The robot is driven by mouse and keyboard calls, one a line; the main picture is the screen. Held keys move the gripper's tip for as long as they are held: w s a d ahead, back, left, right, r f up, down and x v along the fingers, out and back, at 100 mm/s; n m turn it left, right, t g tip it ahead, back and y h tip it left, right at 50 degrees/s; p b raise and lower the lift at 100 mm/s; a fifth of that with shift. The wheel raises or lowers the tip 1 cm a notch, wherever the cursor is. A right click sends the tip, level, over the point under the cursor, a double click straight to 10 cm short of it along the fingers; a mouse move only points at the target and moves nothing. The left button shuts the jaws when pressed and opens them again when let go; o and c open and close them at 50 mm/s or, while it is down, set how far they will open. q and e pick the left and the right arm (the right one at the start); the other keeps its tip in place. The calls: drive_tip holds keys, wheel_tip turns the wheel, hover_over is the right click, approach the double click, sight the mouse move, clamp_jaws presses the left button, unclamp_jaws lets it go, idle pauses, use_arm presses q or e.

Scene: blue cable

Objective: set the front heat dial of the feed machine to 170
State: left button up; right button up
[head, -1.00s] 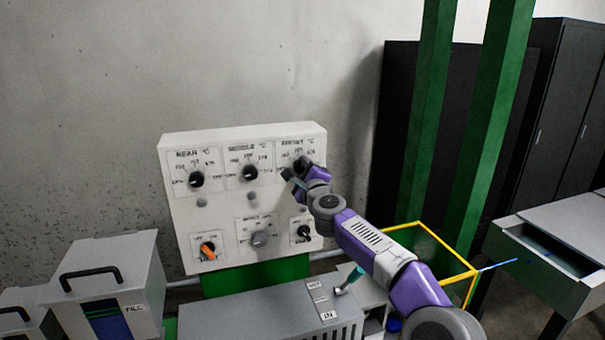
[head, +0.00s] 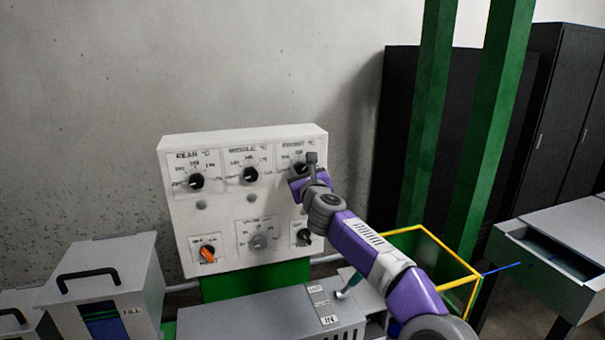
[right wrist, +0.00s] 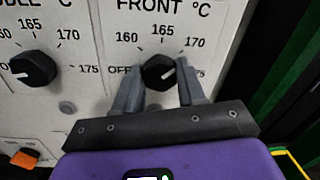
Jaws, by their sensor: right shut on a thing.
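The feed machine's control panel (head: 228,225) stands against the wall. Its front heat dial (right wrist: 158,73) is a black knob under the label FRONT °C, with 160, 165 and 170 around it and OFF at left. My right gripper (right wrist: 162,82) is shut on this dial, one finger at each side. A short pale mark on the knob seems to point up and right, roughly toward 170; its exact reading is hard to tell. In the head view my right gripper (head: 304,175) covers most of the dial. My left gripper is not in view.
The middle dial (right wrist: 33,68) is close on the left; the rear dial (head: 196,181) is farther left. Below are an orange switch (head: 207,254) and a black knob (head: 303,236). A grey machine box (head: 270,315) stands in front. A yellow frame (head: 455,262) is at right.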

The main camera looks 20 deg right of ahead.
drive_tip(key=shift+r+m, duration=0.25)
drive_tip(key=shift+m, duration=0.05)
drive_tip(key=o, duration=1.1)
drive_tip(key=shift+f, duration=0.15)
drive_tip(key=shift+c, duration=0.2)
drive_tip(key=shift+s+f+b, duration=0.1)
drive_tip(key=shift+s+b, duration=0.35)
drive_tip(key=shift+s, duration=0.05)
drive_tip(key=s+b, duration=0.3)
drive_tip(key=s, duration=0.3)
drive_tip(key=shift+s, duration=0.3)
